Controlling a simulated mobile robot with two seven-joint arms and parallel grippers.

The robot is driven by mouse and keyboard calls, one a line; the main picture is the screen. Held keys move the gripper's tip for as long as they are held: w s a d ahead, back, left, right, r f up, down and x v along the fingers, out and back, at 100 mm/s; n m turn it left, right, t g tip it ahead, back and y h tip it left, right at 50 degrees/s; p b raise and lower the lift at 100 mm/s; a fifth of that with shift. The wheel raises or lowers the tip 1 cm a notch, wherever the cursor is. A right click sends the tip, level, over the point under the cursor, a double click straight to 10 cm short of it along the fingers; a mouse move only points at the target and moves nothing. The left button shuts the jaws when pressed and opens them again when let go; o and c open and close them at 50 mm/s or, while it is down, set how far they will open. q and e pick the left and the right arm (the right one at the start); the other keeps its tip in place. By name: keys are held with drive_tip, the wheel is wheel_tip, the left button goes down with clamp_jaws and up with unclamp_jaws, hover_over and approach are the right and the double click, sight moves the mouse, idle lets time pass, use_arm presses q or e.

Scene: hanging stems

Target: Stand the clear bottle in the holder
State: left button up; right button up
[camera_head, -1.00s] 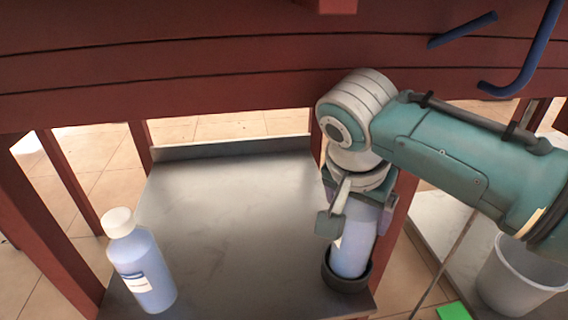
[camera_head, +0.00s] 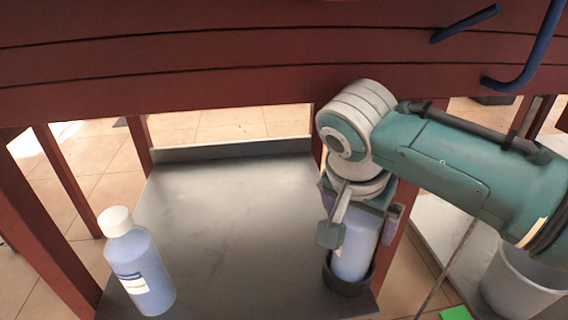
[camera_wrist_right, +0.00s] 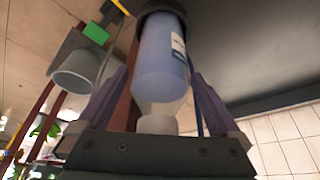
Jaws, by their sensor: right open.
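A pale bluish, see-through bottle (camera_head: 357,250) stands upright with its base inside the dark round holder (camera_head: 347,278), at the right front of the metal table. In the right wrist view the same bottle (camera_wrist_right: 163,65) shows with its white label, its base in the dark holder (camera_wrist_right: 163,8) and its neck toward my palm. My right gripper (camera_head: 362,228) is above the bottle and open, with one finger on each side; gaps show beside the bottle in the wrist view (camera_wrist_right: 165,90). The arm hides the bottle's top in the head view. My left gripper is not in view.
A second bluish bottle (camera_head: 142,270) with a white cap and label stands at the table's left front. The metal table (camera_head: 230,220) is bare between the bottles. Red boards (camera_head: 200,60) cross behind. A grey bin (camera_head: 515,285) stands at right.

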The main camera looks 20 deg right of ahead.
drive_tip(key=p+v, duration=0.4)
drive_tip(key=v, duration=0.2)
drive_tip(key=shift+r, duration=0.2)
drive_tip(key=s+a+f+p, duration=0.1)
drive_tip(key=s+a+p, duration=0.2)
drive_tip(key=s+a, duration=0.5)
drive_tip(key=s+d+r+n+y, duration=0.2)
drive_tip(key=s+r+n, duration=0.1)
drive_tip(key=s+n, duration=0.2)
drive_tip(key=s+d+r+n+t+y, duration=0.1)
drive_tip(key=s+r+n+y, duration=0.1)
drive_tip(key=s+n, duration=0.4)
drive_tip(key=r+n, duration=0.1)
drive_tip(key=n, duration=0.1)
drive_tip(key=shift+s+d+r+n, duration=0.3)
drive_tip(key=shift+s+d+r, duration=0.05)
drive_tip(key=shift+d, duration=0.05)
